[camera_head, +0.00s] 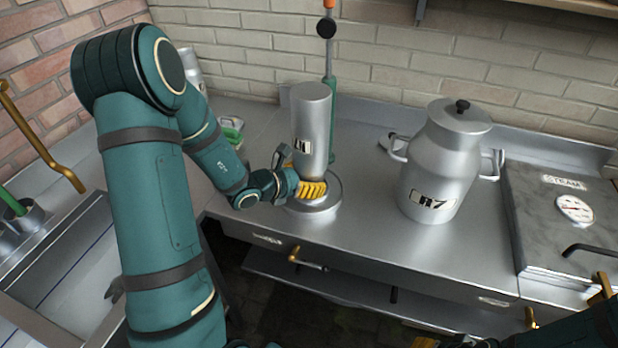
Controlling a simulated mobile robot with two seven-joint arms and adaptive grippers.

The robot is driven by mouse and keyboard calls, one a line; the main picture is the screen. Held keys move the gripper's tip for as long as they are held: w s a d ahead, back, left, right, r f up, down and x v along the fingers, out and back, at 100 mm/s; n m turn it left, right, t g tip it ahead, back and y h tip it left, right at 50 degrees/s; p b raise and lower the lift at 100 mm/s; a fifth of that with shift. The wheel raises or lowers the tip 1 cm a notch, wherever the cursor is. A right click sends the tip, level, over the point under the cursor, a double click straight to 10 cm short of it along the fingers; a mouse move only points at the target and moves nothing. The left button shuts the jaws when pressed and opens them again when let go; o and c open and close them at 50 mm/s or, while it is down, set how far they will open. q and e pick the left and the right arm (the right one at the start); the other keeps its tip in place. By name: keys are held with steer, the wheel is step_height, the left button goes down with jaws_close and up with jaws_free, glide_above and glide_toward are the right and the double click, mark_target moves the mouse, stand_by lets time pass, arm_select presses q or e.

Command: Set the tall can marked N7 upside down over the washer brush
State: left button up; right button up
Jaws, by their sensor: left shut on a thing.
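The tall silver can (313,108) is upside down and close to upright, its closed end up and its label inverted. My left gripper (311,188) is shut on the low part of the can, with yellow fingers across its front. The can is above the round metal washer base (318,208) on the counter. The washer brush is not visible; the can and fingers cover that spot. I cannot tell whether the can's rim touches the base. At the bottom edge, yellow fingertips of my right gripper (425,343) barely show.
A green-handled pipe (331,95) rises behind the can. A sink (75,265) is at the left.

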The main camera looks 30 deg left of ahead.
arm_select(q)
steer(key=shift+f+b, duration=0.25)
steer(key=shift+b, duration=0.05)
steer(key=o, duration=1.3)
steer(key=shift+s, duration=0.1)
steer(key=v, duration=1.1)
steer(key=shift+s+a+r, duration=0.15)
steer(key=shift+s+r, duration=0.05)
steer(key=shift+s, duration=0.15)
